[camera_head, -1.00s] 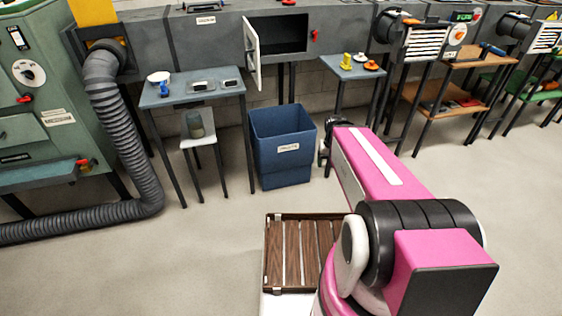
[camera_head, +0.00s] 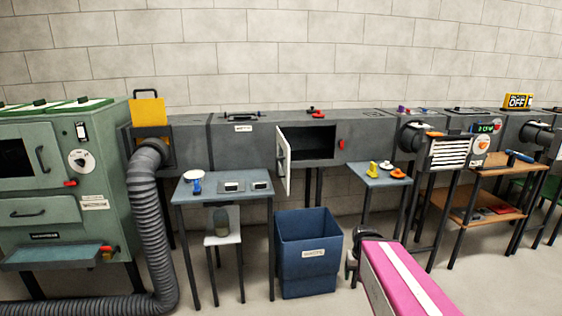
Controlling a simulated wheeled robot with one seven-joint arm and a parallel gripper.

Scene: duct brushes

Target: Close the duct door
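The duct door (camera_head: 284,161) is a pale panel hinged at the left side of a dark opening (camera_head: 312,143) in the long grey duct (camera_head: 232,145). It stands open, swung out toward me, with its face nearly edge-on. A red latch (camera_head: 341,144) sits on the duct just right of the opening. My pink arm comes in from the bottom right. My gripper (camera_head: 352,268) is at its far end, beside the blue bin and well below and right of the door. It is small and dark, and its fingers cannot be made out.
A blue bin (camera_head: 307,262) stands on the floor below the opening. A small table (camera_head: 205,194) with a cup and small items is to its left, and another table (camera_head: 378,178) with yellow and orange items to its right. A ribbed hose (camera_head: 150,220) runs down the left.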

